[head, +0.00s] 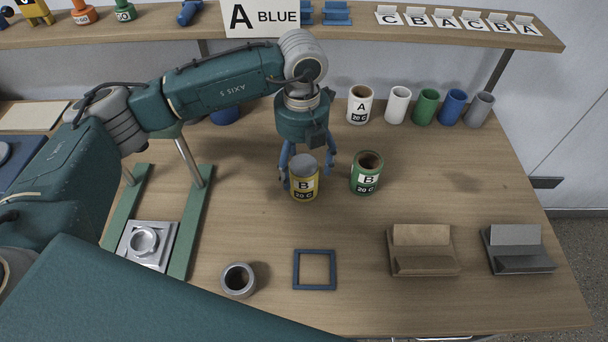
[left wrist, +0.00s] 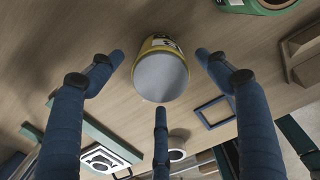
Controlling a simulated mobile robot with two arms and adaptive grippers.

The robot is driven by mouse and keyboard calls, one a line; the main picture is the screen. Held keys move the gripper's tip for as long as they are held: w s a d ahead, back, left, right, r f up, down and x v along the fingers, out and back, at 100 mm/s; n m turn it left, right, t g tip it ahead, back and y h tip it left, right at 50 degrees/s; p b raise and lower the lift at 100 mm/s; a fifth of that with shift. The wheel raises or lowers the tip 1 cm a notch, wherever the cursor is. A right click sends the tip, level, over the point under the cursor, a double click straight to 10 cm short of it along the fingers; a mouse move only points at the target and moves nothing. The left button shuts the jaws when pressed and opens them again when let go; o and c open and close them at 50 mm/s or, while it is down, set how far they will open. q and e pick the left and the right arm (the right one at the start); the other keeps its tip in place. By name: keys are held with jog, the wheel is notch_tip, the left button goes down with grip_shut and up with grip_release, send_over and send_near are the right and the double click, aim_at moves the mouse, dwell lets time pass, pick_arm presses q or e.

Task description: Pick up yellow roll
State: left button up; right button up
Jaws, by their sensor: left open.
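The yellow roll (head: 304,184) stands upright on the table, with a grey top and a label reading B 20 C. It also shows in the left wrist view (left wrist: 160,76), its grey end facing the camera. My left gripper (head: 308,170) is over and around the yellow roll, pointing down. Its blue fingers are open and spread on several sides of the roll. In the left wrist view gaps show between the fingers and the roll. My right gripper is not in view.
A green roll (head: 367,175) labelled B stands close to the right. A white roll (head: 360,105) and several coloured tubes stand behind. A blue square frame (head: 296,270), a grey ring (head: 238,281) and card holders (head: 422,268) lie in front. A shelf (head: 430,36) runs along the back.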

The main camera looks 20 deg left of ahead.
pick_arm(q)
jog(key=f, duration=0.1)
jog(key=f+p, duration=0.1)
jog(key=f, duration=0.1)
jog(key=f+p, duration=0.1)
jog(key=shift+w+d+f, duration=0.1)
jog(key=shift+w+f, duration=0.15)
jog(key=shift+f, duration=0.35)
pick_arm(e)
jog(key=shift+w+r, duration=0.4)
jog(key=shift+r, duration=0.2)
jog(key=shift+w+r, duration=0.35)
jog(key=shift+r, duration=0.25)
pick_arm(q)
jog(key=shift+c, duration=0.5)
jog(key=c, duration=1.2)
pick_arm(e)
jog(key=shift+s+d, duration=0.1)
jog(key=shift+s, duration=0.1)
